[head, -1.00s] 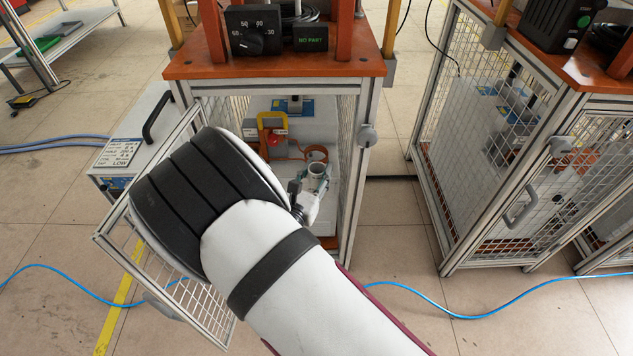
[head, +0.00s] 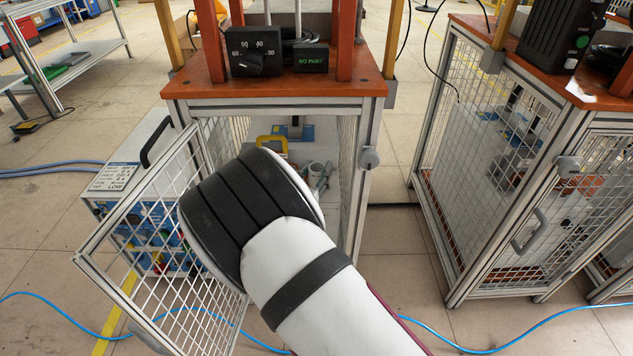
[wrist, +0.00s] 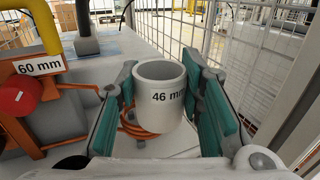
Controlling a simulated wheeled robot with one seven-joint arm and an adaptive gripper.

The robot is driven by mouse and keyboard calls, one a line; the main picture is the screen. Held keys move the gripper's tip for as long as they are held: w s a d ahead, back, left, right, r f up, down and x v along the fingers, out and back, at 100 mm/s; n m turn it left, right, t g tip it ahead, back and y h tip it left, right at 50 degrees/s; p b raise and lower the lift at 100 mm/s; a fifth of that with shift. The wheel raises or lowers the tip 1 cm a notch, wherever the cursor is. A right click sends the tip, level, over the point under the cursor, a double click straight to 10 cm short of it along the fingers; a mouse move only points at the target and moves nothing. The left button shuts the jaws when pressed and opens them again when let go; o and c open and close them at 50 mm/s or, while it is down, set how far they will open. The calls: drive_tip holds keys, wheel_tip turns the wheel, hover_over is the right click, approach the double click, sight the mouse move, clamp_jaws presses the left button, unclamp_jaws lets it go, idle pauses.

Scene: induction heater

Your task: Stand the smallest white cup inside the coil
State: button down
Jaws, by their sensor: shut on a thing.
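A white cup marked "46 mm" (wrist: 162,92) stands upright between the teal pads of my gripper (wrist: 160,108) in the wrist view. My gripper is shut on it. The orange-copper coil (wrist: 132,128) shows behind and below the cup, mostly to its left. The cup hides much of the coil, so I cannot tell whether its base is inside or above the loops.
A yellow-handled unit with a red knob (wrist: 18,98) and a "60 mm" label (wrist: 40,65) stands left of the coil. Wire mesh (wrist: 245,60) closes the right side. The open mesh door (head: 165,255) hangs at the stand's left front. An orange top (head: 275,87) covers the stand.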

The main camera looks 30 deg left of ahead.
drive_tip(key=shift+w+a+b, duration=0.4)
drive_tip(key=shift+w+a, duration=0.1)
drive_tip(key=shift+w, duration=0.3)
drive_tip(key=shift+w+a+b, duration=0.4)
drive_tip(key=shift+w+a, duration=0.05)
drive_tip(key=shift+w, duration=0.3)
drive_tip(key=shift+w+a+b, duration=0.4)
drive_tip(key=shift+w+a, duration=0.1)
drive_tip(key=shift+w, duration=0.3)
drive_tip(key=shift+s, duration=0.2)
drive_tip(key=shift+f+b, duration=1.35)
drive_tip(key=shift+f, duration=1.05)
idle(1.5)
drive_tip(key=c, duration=1)
unclamp_jaws()
drive_tip(key=shift+c, duration=0.2)
drive_tip(key=shift+o, duration=0.2)
drive_tip(key=shift+d, duration=0.1)
drive_tip(key=shift+s+f, duration=0.1)
